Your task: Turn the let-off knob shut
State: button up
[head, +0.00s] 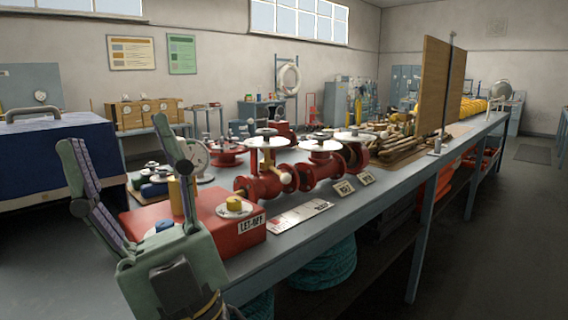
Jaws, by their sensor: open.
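A red box (228,240) sits at the near left end of the workbench, with a "LET-OFF" label (251,224) on its front. A yellow knob (233,204) on a white disc stands on its top, near the label. I cannot tell from here whether it is open or shut. A yellow cylinder and a blue fitting (164,226) show farther left on the box, partly behind my gripper. My gripper (116,134) is at the lower left, fingers pointing up and spread, with nothing seen between them. It appears in front of the box's left part, apart from the knob.
Red valves with white handwheels (321,146) and a round gauge (194,156) stand behind the box on the bench (375,196). A blue case (55,160) is at the left. An upright wooden board (436,85) stands farther along. Coiled teal rope (325,266) lies below.

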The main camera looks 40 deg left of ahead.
aim_at(233, 204)
jog(key=u, duration=1.1)
